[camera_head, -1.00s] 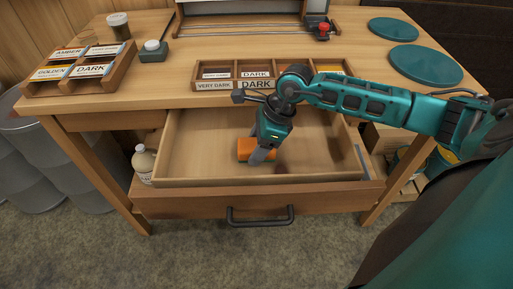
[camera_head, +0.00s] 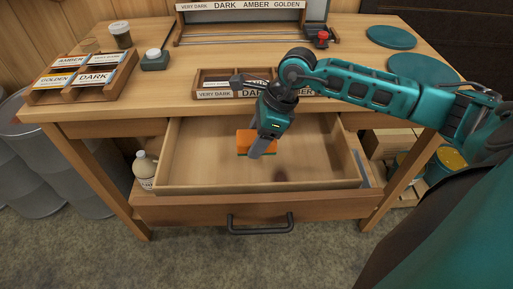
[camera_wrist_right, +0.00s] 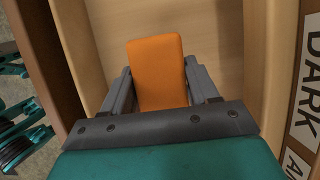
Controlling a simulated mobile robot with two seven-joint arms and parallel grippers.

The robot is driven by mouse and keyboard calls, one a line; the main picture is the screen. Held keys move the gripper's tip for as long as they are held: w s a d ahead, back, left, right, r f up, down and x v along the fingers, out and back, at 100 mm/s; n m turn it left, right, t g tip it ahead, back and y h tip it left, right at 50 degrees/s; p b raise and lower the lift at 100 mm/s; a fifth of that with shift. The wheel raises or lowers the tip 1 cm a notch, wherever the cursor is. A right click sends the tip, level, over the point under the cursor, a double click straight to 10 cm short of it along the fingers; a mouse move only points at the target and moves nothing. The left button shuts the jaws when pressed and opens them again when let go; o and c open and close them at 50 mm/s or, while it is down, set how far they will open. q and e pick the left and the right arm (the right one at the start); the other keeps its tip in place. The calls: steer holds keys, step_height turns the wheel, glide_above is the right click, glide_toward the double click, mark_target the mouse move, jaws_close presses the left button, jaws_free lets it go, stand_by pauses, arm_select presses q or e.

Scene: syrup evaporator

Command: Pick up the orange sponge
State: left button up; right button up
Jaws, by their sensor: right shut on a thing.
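The orange sponge (camera_head: 244,140) is between the fingers of my right gripper (camera_head: 262,150), over the open drawer (camera_head: 190,150). In the right wrist view the sponge (camera_wrist_right: 158,72) is a plain orange block with a grey finger on each side of it, and my right gripper (camera_wrist_right: 162,92) is shut on it. The sponge appears to be a little above the drawer floor, with a dark shadow on the floor to its right. Part of the sponge is hidden behind a finger in the head view. My left gripper is not in view.
The drawer's walls surround the sponge, and its handle (camera_head: 260,226) is in front. Above stands a wooden tray of labelled cards (camera_head: 225,94). A second card tray (camera_head: 75,97) and two teal discs (camera_head: 392,37) are on the table. A jug (camera_head: 145,168) stands at left.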

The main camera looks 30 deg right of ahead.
step_height(320, 180, up, 15)
steer(key=shift+p, duration=0.4)
steer(key=o, duration=0.4)
steer(key=shift+c, duration=1.4)
